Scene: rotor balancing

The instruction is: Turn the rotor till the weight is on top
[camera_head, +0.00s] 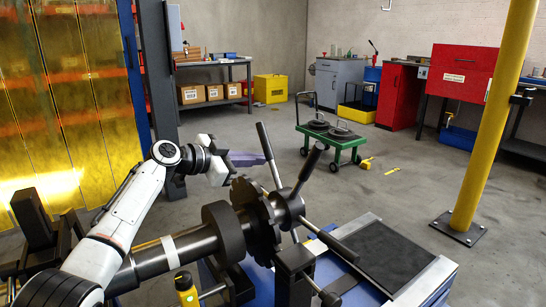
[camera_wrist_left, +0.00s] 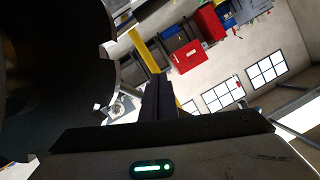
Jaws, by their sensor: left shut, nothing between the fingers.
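The rotor is a dark shaft (camera_head: 200,243) lying across the lower left, with a thick disc (camera_head: 225,230) and a toothed disc (camera_head: 250,212). At its right end is a hub (camera_head: 290,207) with several rods; one dark-gripped rod (camera_head: 311,165) slants up to the right and another (camera_head: 268,147) up to the left. I cannot pick out the weight for certain. My left gripper (camera_head: 258,158) is shut and empty, above the toothed disc and near the up-left rod. In the left wrist view its closed fingers (camera_wrist_left: 158,98) are beside a dark toothed edge (camera_wrist_left: 75,60).
A stand with a dark mat (camera_head: 385,252) lies right of the rotor. A yellow post (camera_head: 490,120) stands at right and a green cart (camera_head: 331,140) behind. The floor between is mostly clear.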

